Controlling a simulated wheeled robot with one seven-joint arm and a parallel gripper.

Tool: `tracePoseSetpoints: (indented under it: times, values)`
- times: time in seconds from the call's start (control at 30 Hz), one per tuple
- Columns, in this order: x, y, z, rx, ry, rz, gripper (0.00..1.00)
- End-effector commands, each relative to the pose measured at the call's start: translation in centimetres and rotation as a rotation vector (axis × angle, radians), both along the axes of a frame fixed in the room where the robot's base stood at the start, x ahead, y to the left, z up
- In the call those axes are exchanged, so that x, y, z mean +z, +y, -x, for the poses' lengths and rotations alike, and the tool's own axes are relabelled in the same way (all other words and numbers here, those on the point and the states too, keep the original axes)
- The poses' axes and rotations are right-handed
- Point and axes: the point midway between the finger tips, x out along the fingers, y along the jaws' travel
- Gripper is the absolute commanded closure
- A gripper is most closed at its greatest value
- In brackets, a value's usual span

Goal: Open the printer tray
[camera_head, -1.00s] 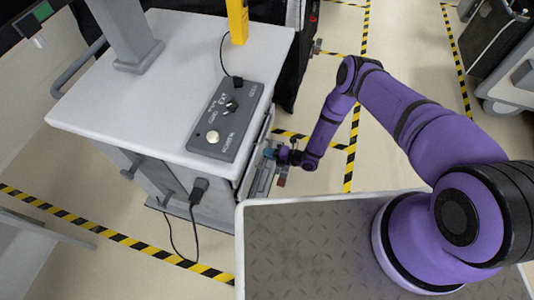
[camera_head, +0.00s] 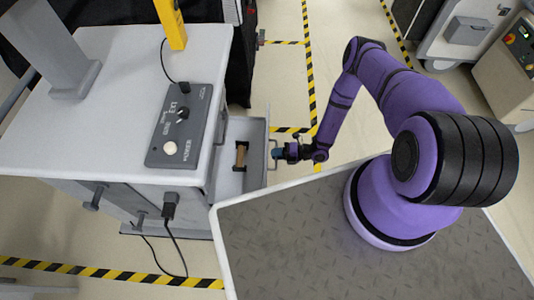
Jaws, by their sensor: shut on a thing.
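The printer tray (camera_head: 257,129) is a grey, open-topped drawer standing out from the right side of the white cart (camera_head: 138,70). Its inside shows, with a small brown and pale item (camera_head: 240,156) lying in it. A thin bar handle (camera_head: 270,165) is on the tray's outer right face. My gripper (camera_head: 276,153) is at this handle, reaching in from the right, and is shut on it. The fingertips are small and partly hidden in this view.
A dark control box (camera_head: 180,126) with a knob and button sits on the cart top, with a yellow post (camera_head: 171,22) behind it. Black cables hang at the cart's front. Other carts (camera_head: 466,35) stand at the far right.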

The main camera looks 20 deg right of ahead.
Motion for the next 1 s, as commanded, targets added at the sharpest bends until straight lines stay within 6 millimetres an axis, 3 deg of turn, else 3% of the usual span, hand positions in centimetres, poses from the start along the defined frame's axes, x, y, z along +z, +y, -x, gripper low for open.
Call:
tracePoseSetpoints:
  times: [0.47,0.5,0.6,1.0]
  values:
    - [0.0,-0.7,0.2,0.001,0.000,0.000,1.00]
    - [0.0,-0.7,0.2,0.001,0.001,0.001,0.85]
    - [0.0,-0.7,0.2,0.001,0.000,0.000,0.64]
    - [0.1,-1.4,0.4,0.000,-0.001,0.001,0.64]
